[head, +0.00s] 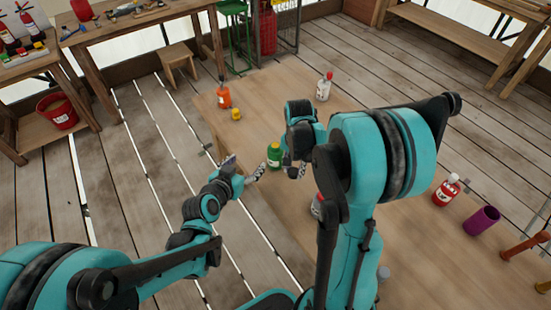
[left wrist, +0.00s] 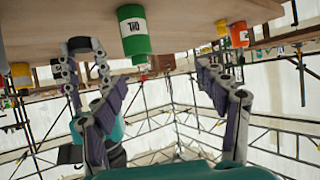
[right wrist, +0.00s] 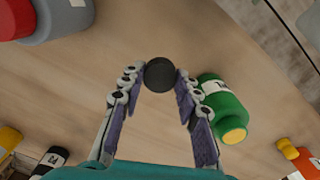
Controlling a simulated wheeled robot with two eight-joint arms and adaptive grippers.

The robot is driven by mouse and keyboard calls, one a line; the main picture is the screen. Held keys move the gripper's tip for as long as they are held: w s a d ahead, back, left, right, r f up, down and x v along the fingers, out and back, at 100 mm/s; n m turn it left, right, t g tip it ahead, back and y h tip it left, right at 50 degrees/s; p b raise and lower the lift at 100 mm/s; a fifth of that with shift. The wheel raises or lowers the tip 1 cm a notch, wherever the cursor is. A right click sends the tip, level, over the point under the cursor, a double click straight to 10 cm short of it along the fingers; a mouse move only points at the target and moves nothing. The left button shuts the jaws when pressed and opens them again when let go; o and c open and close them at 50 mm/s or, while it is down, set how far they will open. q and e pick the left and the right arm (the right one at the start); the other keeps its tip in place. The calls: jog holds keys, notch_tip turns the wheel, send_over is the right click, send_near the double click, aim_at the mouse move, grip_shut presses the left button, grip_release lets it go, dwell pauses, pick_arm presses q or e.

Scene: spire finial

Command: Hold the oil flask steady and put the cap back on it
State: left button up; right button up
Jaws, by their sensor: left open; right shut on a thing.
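The green oil flask (head: 274,155) stands upright on the table. In the left wrist view the flask (left wrist: 133,32), with its white label, appears upside down beyond my left fingertips. My left gripper (head: 247,168) is open beside the flask, its fingers (left wrist: 160,75) apart with nothing between them. My right gripper (head: 297,170) is shut on a round black cap (right wrist: 160,74), seen between its fingertips. In the right wrist view the flask (right wrist: 222,103) lies right of the cap, apart from it, its uncapped top showing yellow. The cap cannot be made out in the head view.
An orange bottle (head: 224,96), a small yellow item (head: 236,114) and a white red-capped bottle (head: 324,88) stand farther back on the wooden table (head: 290,85). My right arm hides much of the table.

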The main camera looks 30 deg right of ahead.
pick_arm(q)
jog(key=m+h, duration=0.1)
send_near(275, 152)
jog(key=shift+w+a+f, duration=0.15)
jog(key=shift+a+f, duration=0.05)
jog(key=shift+f, duration=0.25)
pick_arm(e)
jog(key=shift+s+d+m, duration=0.25)
jog(key=shift+d+m, duration=0.15)
jog(key=shift+d, duration=0.1)
jog(key=shift+s+d+m, duration=0.25)
jog(key=shift+d+m, duration=0.15)
jog(key=shift+d, duration=0.05)
pick_arm(q)
jog(key=b+x, duration=0.2)
jog(key=x, duration=0.4)
jog(key=shift+a+f, duration=0.1)
pick_arm(e)
jog(key=shift+f, duration=0.95)
pick_arm(q)
jog(key=shift+w+d, duration=0.15)
jog(key=shift+d, duration=0.25)
jog(key=shift+f, duration=0.1)
